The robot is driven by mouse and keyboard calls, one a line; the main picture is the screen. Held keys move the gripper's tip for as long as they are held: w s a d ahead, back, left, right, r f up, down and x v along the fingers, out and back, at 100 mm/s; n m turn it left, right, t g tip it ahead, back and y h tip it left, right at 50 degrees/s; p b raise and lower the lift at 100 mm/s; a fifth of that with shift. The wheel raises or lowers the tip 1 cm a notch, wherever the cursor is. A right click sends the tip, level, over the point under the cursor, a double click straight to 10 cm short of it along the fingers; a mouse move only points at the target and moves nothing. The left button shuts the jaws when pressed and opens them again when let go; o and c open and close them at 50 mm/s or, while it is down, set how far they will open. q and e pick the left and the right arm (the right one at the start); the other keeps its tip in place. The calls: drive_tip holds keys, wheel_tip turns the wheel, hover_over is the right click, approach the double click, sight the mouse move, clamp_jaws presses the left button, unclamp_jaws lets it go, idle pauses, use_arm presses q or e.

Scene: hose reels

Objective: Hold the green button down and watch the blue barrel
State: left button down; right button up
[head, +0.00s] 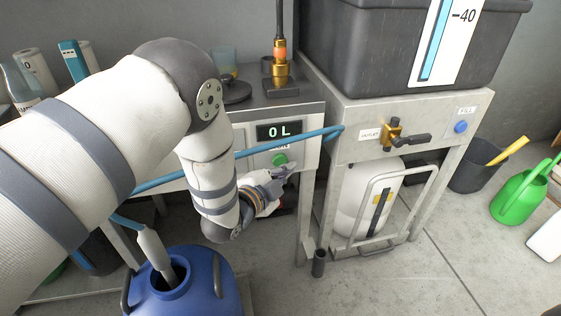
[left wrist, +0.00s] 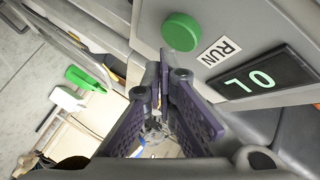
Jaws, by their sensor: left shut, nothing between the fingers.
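The green button (head: 279,159) is on the front of the grey metal panel, under a display (head: 279,130) that reads "0 L". The button also shows in the left wrist view (left wrist: 181,32), beside a RUN label. My left gripper (head: 288,174) is shut and empty, just below and right of the button. In the left wrist view its fingertips (left wrist: 160,72) look apart from the button's face. The blue barrel (head: 222,285) stands on the floor at the lower left, with a grey nozzle (head: 154,250) in its open mouth. I see no liquid in the dark mouth.
A blue hose (head: 250,151) runs from the OUTLET side of the tank stand, crossing in front of the panel behind my arm. A brass valve (head: 393,136) and blue FILL button (head: 460,127) are on the stand. A green watering can (head: 518,197) stands at right.

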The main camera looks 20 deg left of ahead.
use_arm(q)
drive_tip(key=shift+w, duration=0.1)
drive_tip(key=shift+w+a, duration=0.25)
drive_tip(key=shift+w+a, duration=0.35)
drive_tip(key=shift+w, duration=0.1)
use_arm(e)
drive_tip(key=shift+f, duration=0.15)
idle(2.1)
use_arm(q)
drive_tip(key=shift+s+d, duration=0.1)
idle(2.8)
drive_tip(key=shift+s+d+p, duration=0.4)
drive_tip(key=shift+s+d, duration=0.1)
drive_tip(key=shift+s, duration=0.25)
use_arm(e)
drive_tip(key=shift+w+r, duration=0.15)
drive_tip(key=shift+r, duration=0.3)
use_arm(q)
drive_tip(key=s+d+p, duration=0.1)
drive_tip(key=s, duration=0.1)
drive_tip(key=s+d+p, duration=0.1)
drive_tip(key=s, duration=0.1)
drive_tip(key=shift+d, duration=0.4)
use_arm(e)
drive_tip(key=shift+w+r+t, duration=0.15)
drive_tip(key=shift+w+r, duration=0.1)
drive_tip(key=shift+r, duration=0.3)
drive_tip(key=shift+w+r+t, duration=0.15)
drive_tip(key=shift+w+r, duration=0.1)
drive_tip(key=shift+r, duration=0.25)
